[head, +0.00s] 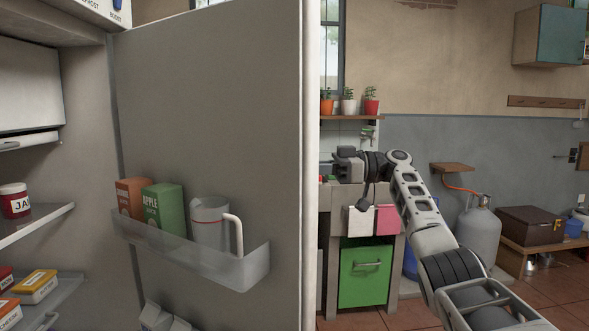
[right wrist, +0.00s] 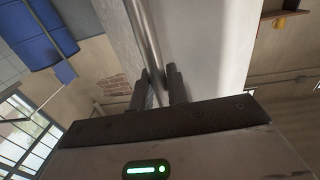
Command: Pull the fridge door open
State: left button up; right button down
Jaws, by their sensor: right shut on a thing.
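The fridge door (head: 215,95) stands wide open in the head view, its grey inner side facing me. Its pale edge runs upright near the middle of the picture. My right gripper (head: 346,166) is just right of this edge, on the door's outer side. In the right wrist view, a metal bar handle (right wrist: 143,35) runs along the pale door (right wrist: 205,45). My right gripper (right wrist: 158,80) is shut on the handle, with one finger on each side of it. The handle is hidden from the head view by the door. My left gripper is not in view.
The open fridge interior with shelves (head: 35,222) is at left. A green cabinet (head: 364,275) and a gas cylinder (head: 477,232) stand beyond the door.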

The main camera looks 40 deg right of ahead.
jog(key=shift+w, duration=0.1)
dwell(0.3)
jog(key=c, duration=1.5)
grip_release()
jog(key=shift+w, duration=0.1)
jog(key=shift+o, duration=0.2)
jog(key=p+v, duration=0.2)
jog(key=v, duration=1)
